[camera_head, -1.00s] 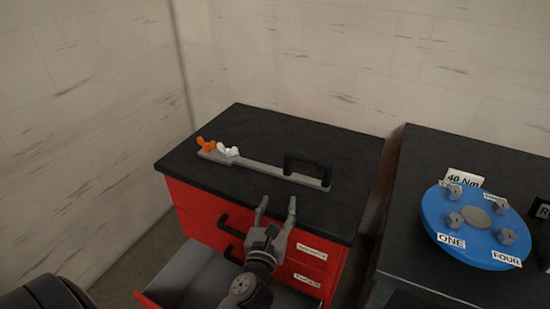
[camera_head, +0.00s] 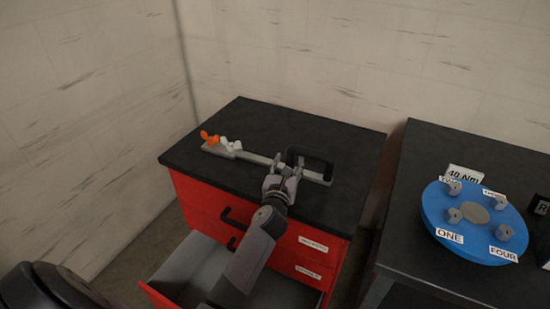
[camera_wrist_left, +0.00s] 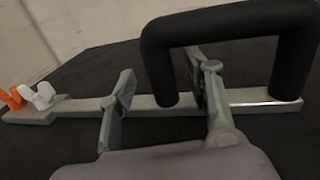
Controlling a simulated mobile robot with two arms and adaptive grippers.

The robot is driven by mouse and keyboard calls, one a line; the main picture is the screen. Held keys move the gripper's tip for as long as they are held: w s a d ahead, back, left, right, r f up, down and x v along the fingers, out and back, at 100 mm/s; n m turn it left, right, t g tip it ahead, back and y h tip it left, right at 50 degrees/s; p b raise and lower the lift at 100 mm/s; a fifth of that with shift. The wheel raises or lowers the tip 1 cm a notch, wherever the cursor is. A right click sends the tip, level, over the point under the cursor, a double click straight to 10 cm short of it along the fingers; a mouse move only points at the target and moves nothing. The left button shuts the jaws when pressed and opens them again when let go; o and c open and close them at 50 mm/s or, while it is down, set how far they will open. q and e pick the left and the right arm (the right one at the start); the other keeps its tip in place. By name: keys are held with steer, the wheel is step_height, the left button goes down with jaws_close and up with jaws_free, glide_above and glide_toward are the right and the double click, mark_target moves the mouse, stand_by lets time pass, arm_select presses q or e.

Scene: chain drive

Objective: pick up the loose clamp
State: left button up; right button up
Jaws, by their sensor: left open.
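The clamp is a long grey bar (camera_head: 252,157) lying on the black cabinet top, with a black loop handle (camera_head: 318,163) at its right end. An orange piece (camera_head: 207,137) and a white piece (camera_head: 231,144) sit at its left end. In the left wrist view the bar (camera_wrist_left: 75,105) runs across behind my fingers and the black handle (camera_wrist_left: 215,25) rises at the right.
The red cabinet (camera_head: 200,205) has an open lower drawer (camera_head: 190,275) at the front. A black table (camera_head: 400,245) at the right holds a blue disc (camera_head: 440,215) with several grey bolts and a 40 Nm sign (camera_head: 464,174). Walls stand behind and left.

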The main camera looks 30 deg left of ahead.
arm_select(q)
steer(key=shift+x, duration=0.85)
steer(key=shift+d, duration=0.1)
steer(key=shift+c, duration=0.2)
jaws_close()
steer(key=shift+r, duration=0.1)
